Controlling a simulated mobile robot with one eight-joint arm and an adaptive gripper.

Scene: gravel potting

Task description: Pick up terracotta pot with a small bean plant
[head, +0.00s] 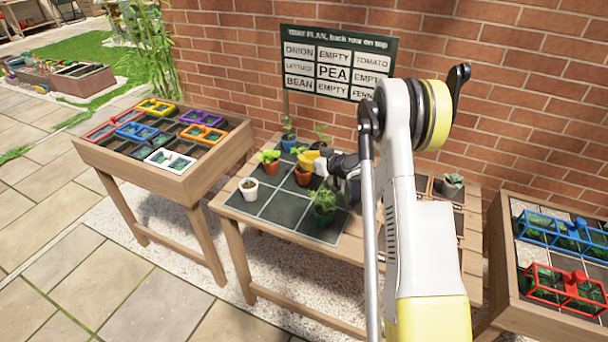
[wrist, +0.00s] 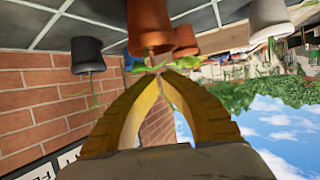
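Two terracotta pots with small green plants stand on the dark grid. In the head view, one terracotta pot (head: 270,168) is left of the other terracotta pot (head: 302,177). I cannot tell which plant is the bean. My gripper (head: 309,159) is at the plant of the right one and hides much of it. In the upside-down wrist view, a near terracotta pot (wrist: 150,25) and a farther terracotta pot (wrist: 185,40) show beyond my yellow fingers (wrist: 163,78). The fingertips come close together among green leaves, which hide whether they meet.
A white pot (head: 249,190), green pot (head: 323,216) and blue pot (head: 288,142) stand around on the grid. A dark pot (wrist: 87,55) shows in the wrist view. A sign (head: 336,62) and brick wall are behind. Side tables (head: 178,185) stand left and right (head: 550,315).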

